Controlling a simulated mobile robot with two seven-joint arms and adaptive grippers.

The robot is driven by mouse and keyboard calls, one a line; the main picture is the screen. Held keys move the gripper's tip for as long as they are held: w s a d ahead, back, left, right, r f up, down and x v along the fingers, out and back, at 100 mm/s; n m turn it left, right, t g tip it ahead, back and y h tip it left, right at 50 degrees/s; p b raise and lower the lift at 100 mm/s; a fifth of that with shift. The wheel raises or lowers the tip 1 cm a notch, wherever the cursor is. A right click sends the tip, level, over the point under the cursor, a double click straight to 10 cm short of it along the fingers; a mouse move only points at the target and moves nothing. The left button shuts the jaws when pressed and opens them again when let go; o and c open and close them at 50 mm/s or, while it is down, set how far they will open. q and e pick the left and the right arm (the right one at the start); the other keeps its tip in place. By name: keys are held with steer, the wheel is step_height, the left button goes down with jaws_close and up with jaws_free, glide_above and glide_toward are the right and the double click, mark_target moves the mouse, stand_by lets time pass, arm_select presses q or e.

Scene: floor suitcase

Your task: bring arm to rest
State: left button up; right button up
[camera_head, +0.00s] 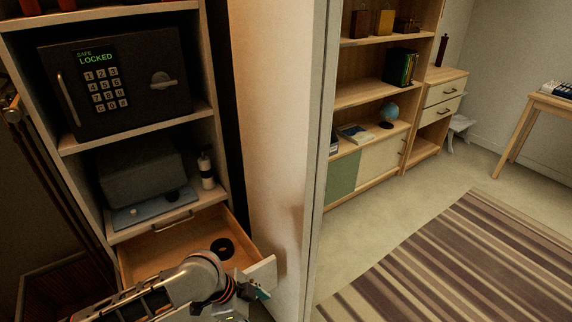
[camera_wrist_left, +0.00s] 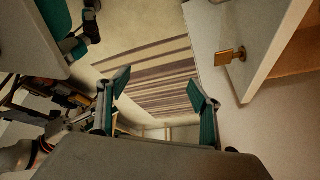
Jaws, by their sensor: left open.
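My left arm comes in from the bottom of the head view, and its gripper (camera_head: 245,293) is at the front right corner of the pulled-out drawer (camera_head: 160,255). In the left wrist view the gripper's two teal-padded fingers (camera_wrist_left: 162,88) are spread apart with nothing between them. A pale panel with a brass handle (camera_wrist_left: 228,57) is to their right, apart from the fingers. In the head view the gripper's fingertips overlap the drawer's front, and I cannot tell whether they touch it.
The drawer holds a black ring-shaped object (camera_head: 222,247). Above it are a grey box (camera_head: 140,172), a small bottle (camera_head: 206,170) and a locked black safe (camera_head: 115,82). A pale wall edge (camera_head: 275,150) stands close right. Beyond it are a bookshelf (camera_head: 375,95) and a striped rug (camera_head: 460,265).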

arm_select(q)
steer(key=s+d+f+n+t+h, duration=0.1)
steer(key=s+d+n+t+h, duration=0.15)
steer(key=d+n+t, duration=0.2)
steer(key=s+a+f+n+t+y, duration=0.1)
steer(key=s+a+n, duration=0.2)
steer(key=a, duration=0.3)
steer(key=s+a+f+n+t+y, duration=0.2)
steer(key=s+a+n, duration=0.1)
steer(key=a, duration=0.3)
steer(key=s+a+f+n+t+y+p, duration=0.1)
steer(key=s+a+n+y, duration=0.1)
steer(key=a, duration=0.4)
steer(key=shift+s+a+f+n+t, duration=0.15)
steer(key=shift+s+a+n+t, duration=0.25)
steer(key=shift+s, duration=0.4)
steer(key=shift+d, duration=0.1)
